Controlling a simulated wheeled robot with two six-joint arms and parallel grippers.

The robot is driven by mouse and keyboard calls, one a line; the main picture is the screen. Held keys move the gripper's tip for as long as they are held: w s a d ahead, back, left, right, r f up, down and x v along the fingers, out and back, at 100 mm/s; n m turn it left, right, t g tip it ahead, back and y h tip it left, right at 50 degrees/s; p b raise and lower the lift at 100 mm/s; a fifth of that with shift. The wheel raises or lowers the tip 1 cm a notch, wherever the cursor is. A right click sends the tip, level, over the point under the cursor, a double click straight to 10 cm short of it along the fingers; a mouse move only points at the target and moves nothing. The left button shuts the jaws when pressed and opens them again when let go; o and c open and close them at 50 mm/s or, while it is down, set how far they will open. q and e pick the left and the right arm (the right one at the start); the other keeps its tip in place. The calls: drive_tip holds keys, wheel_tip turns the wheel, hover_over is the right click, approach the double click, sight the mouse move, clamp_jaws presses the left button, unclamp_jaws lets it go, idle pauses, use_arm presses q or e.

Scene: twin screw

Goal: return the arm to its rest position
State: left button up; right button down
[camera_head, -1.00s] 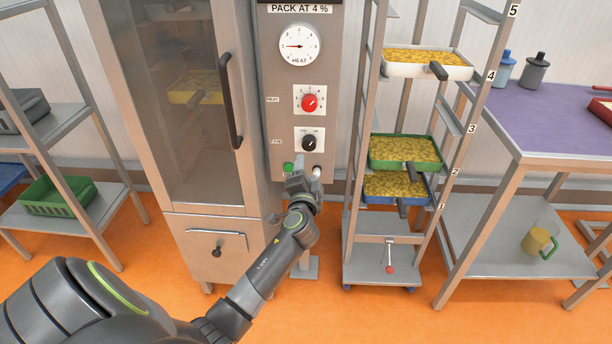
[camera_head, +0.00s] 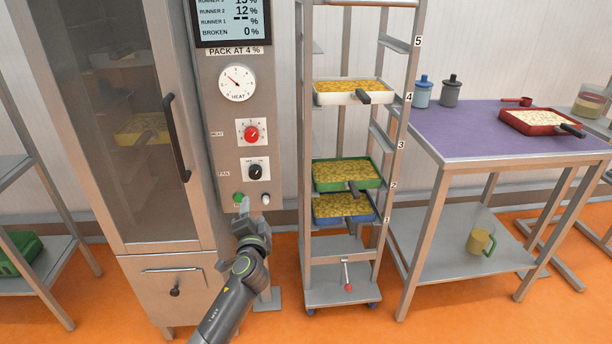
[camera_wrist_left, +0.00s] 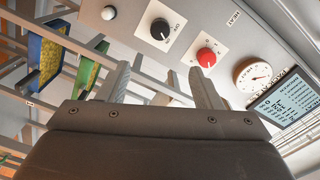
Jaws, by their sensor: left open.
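My left gripper (camera_head: 246,208) is just below and in front of the green button (camera_head: 238,198) and white button (camera_head: 265,199) at the foot of the oven's control panel (camera_head: 236,138). In the left wrist view my left gripper (camera_wrist_left: 158,82) has its two fingers apart with nothing between them. The panel's black knob (camera_wrist_left: 160,29) and red knob (camera_wrist_left: 206,57) show beyond the fingertips. I cannot tell whether a finger touches the panel. My right gripper is in neither view.
A rack (camera_head: 343,292) with several pans stands right of the panel. A purple-topped table (camera_head: 470,135) is further right, holding a red pan (camera_head: 540,122). The glass-doored oven (camera_head: 130,150) with its black handle (camera_head: 177,137) is left. Orange floor (camera_head: 460,310) lies clear in front.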

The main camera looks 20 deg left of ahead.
use_arm(q)
drive_tip(key=s+f+n+g+h+p, duration=0.15)
drive_tip(key=s+f, duration=0.35)
drive_tip(key=f, duration=0.5)
drive_tip(key=s+d+f+g+h+p, duration=0.1)
drive_tip(key=s+f+g, duration=0.3)
drive_tip(key=f, duration=0.6)
drive_tip(key=s+f+g+h+p, duration=0.1)
drive_tip(key=s+f+g+h, duration=0.1)
drive_tip(key=s+f, duration=0.6)
drive_tip(key=s+d+f+n+g+h+p, duration=0.1)
drive_tip(key=s+f, duration=0.5)
drive_tip(key=s, duration=0.6)
drive_tip(key=s+d+f+n+g+h+p, duration=0.1)
drive_tip(key=s+d+f+n+g, duration=0.2)
drive_tip(key=s, duration=1)
drive_tip(key=s+d+f+n+g+h+p, duration=0.1)
drive_tip(key=s+d+f+n+g, duration=0.1)
drive_tip(key=s+f, duration=0.7)
drive_tip(key=s+g, duration=0.1)
drive_tip(key=s, duration=0.2)
drive_tip(key=shift+s+d, duration=0.35)
drive_tip(key=shift+d, duration=0.05)
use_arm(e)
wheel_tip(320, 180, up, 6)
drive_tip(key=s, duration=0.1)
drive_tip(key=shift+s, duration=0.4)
